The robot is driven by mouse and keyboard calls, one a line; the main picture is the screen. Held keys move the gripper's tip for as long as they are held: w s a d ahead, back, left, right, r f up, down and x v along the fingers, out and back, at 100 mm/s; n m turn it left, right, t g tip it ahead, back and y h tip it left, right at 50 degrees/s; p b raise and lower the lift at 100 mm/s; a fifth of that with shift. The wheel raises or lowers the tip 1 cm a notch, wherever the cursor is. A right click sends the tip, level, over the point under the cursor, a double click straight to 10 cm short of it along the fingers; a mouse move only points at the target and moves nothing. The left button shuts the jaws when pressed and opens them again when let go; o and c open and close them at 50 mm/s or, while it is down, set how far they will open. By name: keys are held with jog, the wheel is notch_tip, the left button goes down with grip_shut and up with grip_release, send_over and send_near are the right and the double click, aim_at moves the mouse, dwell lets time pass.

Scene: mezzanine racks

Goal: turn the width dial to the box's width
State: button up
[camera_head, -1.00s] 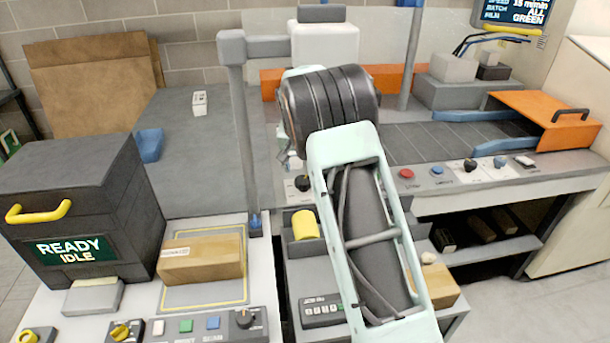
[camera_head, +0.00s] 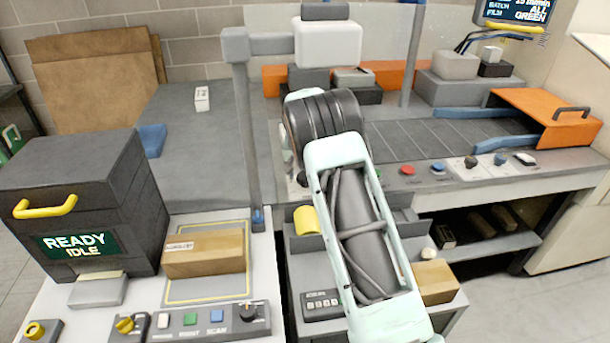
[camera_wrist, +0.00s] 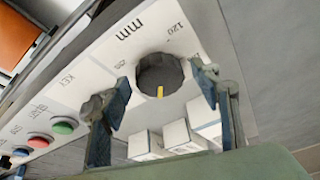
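The width dial (camera_wrist: 160,75) is a dark round knob on a white panel, with "mm" and "120" printed beside it in the wrist view. Its yellow pointer mark faces the bottom of that picture. My gripper (camera_wrist: 165,105) is open, with one finger on each side of the dial's lower edge; I cannot tell whether they touch it. In the head view my arm hides the gripper. A brown cardboard box (camera_head: 205,253) lies on the yellow-outlined plate at left. Another brown box (camera_head: 435,282) sits right of my arm.
Several white blocks (camera_wrist: 182,137) stand just below the dial, close to the fingers. Green, red and blue buttons (camera_wrist: 40,140) are at left on that panel. A dark machine (camera_head: 80,205) reading "READY IDLE" stands at left. A grey post (camera_head: 245,140) rises beside my arm.

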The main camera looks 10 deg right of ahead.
jog(key=c, duration=1)
jog(key=shift+n, duration=0.3)
jog(key=n+b, duration=0.1)
jog(key=n+y+b, duration=0.1)
jog(key=n, duration=0.1)
jog(key=shift+d+n+y, duration=0.25)
jog(key=shift+n+y, duration=0.05)
jog(key=n+y+b, duration=0.1)
jog(key=n, duration=0.2)
jog(key=shift+n, duration=0.3)
jog(key=n+y, duration=0.1)
jog(key=n, duration=0.1)
jog(key=n+g+y+p, duration=0.1)
jog(key=n, duration=0.2)
jog(key=shift+w+d+r, duration=0.1)
jog(key=shift+w, duration=0.05)
jog(key=n+g+p, duration=0.1)
jog(key=n, duration=0.1)
jog(key=n+y+p, duration=0.1)
jog(key=n, duration=0.2)
jog(key=shift+g+p, duration=0.4)
jog(key=shift+n, duration=0.5)
